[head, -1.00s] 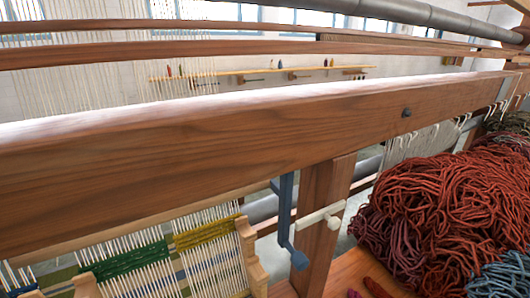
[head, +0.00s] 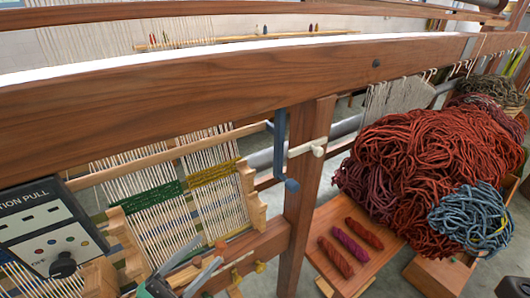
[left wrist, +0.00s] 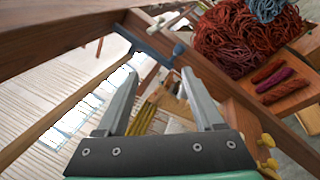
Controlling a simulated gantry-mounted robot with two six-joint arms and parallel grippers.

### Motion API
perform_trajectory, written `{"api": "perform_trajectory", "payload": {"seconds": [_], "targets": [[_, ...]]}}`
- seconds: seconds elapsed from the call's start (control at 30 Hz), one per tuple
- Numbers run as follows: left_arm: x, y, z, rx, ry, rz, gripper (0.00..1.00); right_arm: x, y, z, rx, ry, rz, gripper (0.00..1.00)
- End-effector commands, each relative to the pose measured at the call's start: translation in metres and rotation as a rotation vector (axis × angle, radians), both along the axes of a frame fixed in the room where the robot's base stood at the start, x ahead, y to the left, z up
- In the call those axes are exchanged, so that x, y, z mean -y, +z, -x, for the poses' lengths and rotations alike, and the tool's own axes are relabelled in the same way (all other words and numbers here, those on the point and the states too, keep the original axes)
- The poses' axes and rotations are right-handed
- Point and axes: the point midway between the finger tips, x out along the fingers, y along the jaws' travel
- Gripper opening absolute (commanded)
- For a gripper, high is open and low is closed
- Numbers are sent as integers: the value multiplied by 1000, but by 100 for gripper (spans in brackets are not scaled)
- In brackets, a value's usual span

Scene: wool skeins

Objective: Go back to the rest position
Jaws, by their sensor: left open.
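My left gripper (head: 196,270) is low in the head view, in front of the small loom (head: 250,198) with its pale warp threads and green and yellow woven bands. In the left wrist view its two grey fingers (left wrist: 162,85) are apart with nothing between them. A blue metal bracket (left wrist: 150,45) and the loom's wooden beams lie beyond the fingertips. My right gripper is in neither view.
A thick wooden beam (head: 190,90) crosses the head view, with an upright post (head: 300,200) under it. A heap of red wool (head: 425,160) and blue wool (head: 472,215) lies at right. Three small skeins lie on a wooden board (head: 345,220). A control panel (head: 48,230) is at left.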

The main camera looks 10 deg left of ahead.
Motion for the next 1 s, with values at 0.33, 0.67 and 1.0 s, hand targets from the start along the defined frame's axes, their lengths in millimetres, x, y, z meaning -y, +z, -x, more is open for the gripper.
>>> {"api": "perform_trajectory", "payload": {"seconds": [0.33, 0.67, 1.0], "targets": [[91, 287, 17, 952, 498, -954, 69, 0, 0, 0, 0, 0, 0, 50], [-4, 393, 89, 1016, 1481, -1864, 69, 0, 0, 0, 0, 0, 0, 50], [-3, 550, 87, 1023, 1472, -1869, 69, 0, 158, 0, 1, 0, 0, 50]]}}
